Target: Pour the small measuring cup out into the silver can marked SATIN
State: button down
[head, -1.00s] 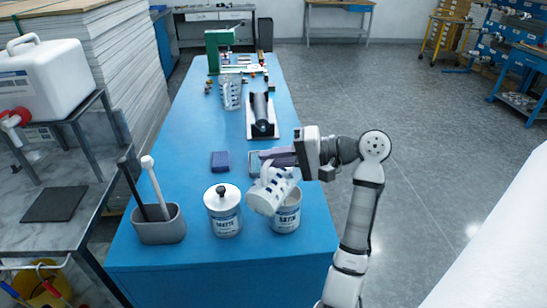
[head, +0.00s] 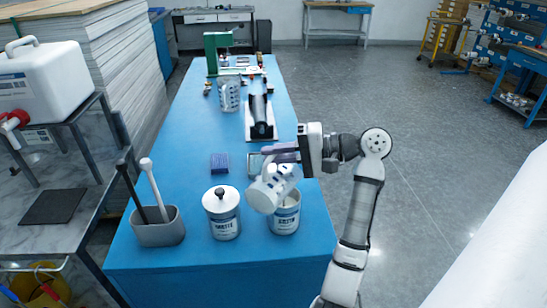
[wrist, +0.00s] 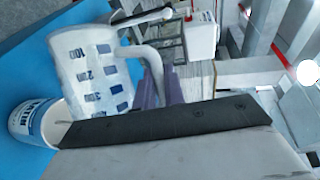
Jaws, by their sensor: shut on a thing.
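The small measuring cup (head: 268,190) is pale and translucent with dark marks, and is tilted with its lower end over the silver can. My gripper (head: 279,153) is shut on the cup's handle; the marks and handle show in the wrist view, where the cup (wrist: 92,75) is near the purple fingers (wrist: 160,88). The silver can marked SATIN (head: 286,219) stands open and upright below the cup, its mouth partly hidden behind it. Its label also shows in the wrist view, on the can (wrist: 38,125). I cannot make out any liquid stream.
A lidded can marked MATTE (head: 223,218) stands just left of the SATIN can. A grey holder (head: 159,232) with two long tools is farther left. A purple block (head: 220,163), a larger jug (head: 229,95) and a black roll on a stand (head: 260,115) are behind on the blue table (head: 190,150).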

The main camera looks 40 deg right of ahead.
jog(key=shift+w+d+r+y, duration=0.15)
jog(key=shift+d+r+y, duration=0.05)
jog(key=shift+d+y, duration=0.1)
jog(key=shift+d+m, duration=0.1)
jog(key=shift+m, duration=0.2)
dwell(0.8)
jog(key=shift+w+d+r+m+y, duration=0.15)
jog(key=shift+w+d+m, duration=0.1)
jog(key=shift+d+m, duration=0.15)
jog(key=shift+w+d+r+m+y, duration=0.2)
jog(key=shift+d+m, duration=0.1)
jog(key=shift+d, duration=0.2)
jog(key=shift+d, duration=0.15)
dwell(0.7)
jog(key=shift+w+d+r+m+t+y, duration=0.1)
jog(key=shift+w+d+m+t+y, duration=0.1)
jog(key=shift+d+m, duration=0.2)
jog(key=shift+w+d+m+t+y, duration=0.1)
jog(key=shift+w+d+m+y, duration=0.15)
jog(key=shift+d, duration=0.25)
jog(key=shift+s+a+h, duration=0.1)
jog(key=shift+a+h, duration=0.05)
jog(key=shift+h, duration=0.15)
dwell(2.6)
